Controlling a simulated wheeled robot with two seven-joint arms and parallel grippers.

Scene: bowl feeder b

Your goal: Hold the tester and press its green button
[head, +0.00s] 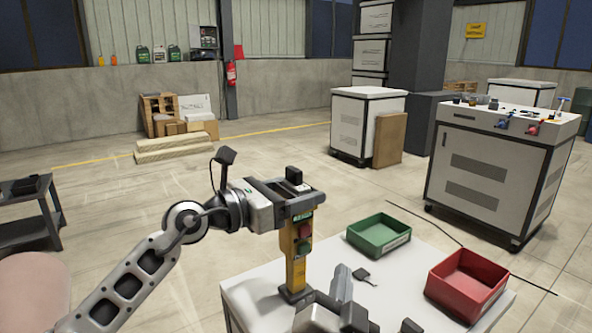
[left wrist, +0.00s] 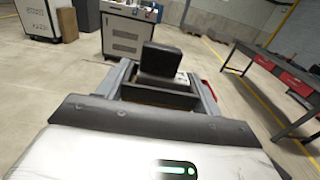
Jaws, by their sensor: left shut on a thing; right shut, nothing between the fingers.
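The tester (head: 296,268) is a yellow upright box with a red button and, below it, a green button (head: 304,247), both facing right in the head view. My left gripper (head: 303,199) is shut on its upper end. In the left wrist view a dark block (left wrist: 160,62) shows between the left fingers. The tester's dark lower end is close to the white table; I cannot tell if it touches. My right gripper (head: 341,285) is shut and empty, low at the front, to the right of the tester's lower end and below the green button.
On the white table (head: 402,276) stand a green bin (head: 379,235) and a red bin (head: 466,285), right of the tester. A small black item (head: 365,276) lies near my right gripper. White cabinets stand behind, and a dark shelf (head: 28,212) is at far left.

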